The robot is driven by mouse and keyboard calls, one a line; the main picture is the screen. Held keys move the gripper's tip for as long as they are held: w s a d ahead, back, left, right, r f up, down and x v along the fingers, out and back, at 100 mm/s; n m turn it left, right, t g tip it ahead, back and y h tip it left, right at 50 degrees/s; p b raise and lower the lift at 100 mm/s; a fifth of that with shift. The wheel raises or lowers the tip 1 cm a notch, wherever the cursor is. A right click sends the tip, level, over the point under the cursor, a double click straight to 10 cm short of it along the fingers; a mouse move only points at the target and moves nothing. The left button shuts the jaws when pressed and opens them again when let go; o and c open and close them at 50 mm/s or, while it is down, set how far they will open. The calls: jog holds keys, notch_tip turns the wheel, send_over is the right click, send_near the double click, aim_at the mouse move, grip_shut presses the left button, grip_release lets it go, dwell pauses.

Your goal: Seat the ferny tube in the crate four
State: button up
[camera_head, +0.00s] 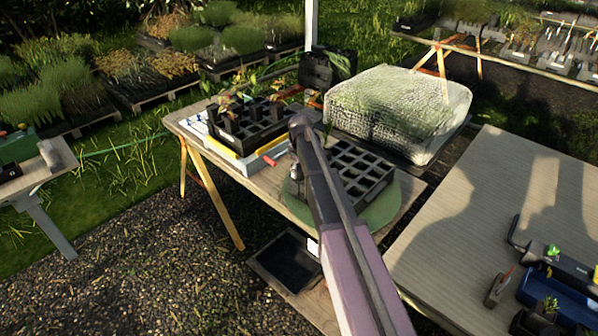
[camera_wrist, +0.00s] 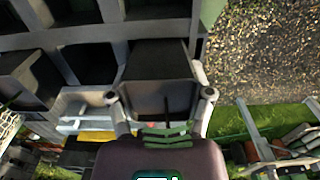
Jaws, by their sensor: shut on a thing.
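My gripper (camera_wrist: 162,98) is shut on a dark square tube (camera_wrist: 158,92) in the wrist view, with one finger on each side. I cannot make out any fern in it. The tube is at the outer edge of a grey-black gridded crate (camera_wrist: 120,28); I cannot tell whether it is inside a cell or just above it. In the head view my gripper (camera_head: 296,172) points down at the left edge of a black crate (camera_head: 365,182) with mostly empty cells, on a round green mat (camera_head: 388,212). My arm hides part of this crate. No crate number is readable.
Another black crate (camera_head: 240,128) holding plants stands at the left on yellow and white trays. A red-handled tool (camera_head: 270,160) lies between the crates. A mesh-covered box (camera_head: 400,112) stands behind, and a grey bench (camera_head: 490,220) with tools is at right.

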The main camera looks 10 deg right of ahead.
jog(key=shift+f, duration=0.35)
jog(key=shift+o, duration=0.3)
jog(key=shift+s+f+b, duration=0.2)
jog(key=shift+s+b, duration=0.15)
jog(key=shift+b, duration=0.25)
jog(key=o, duration=1.1)
jog(key=shift+c, duration=0.2)
jog(key=shift+o, duration=0.6)
jog(key=shift+w+f, duration=0.2)
jog(key=shift+r, duration=0.1)
jog(key=shift+w, duration=0.2)
jog(key=shift+r, duration=0.15)
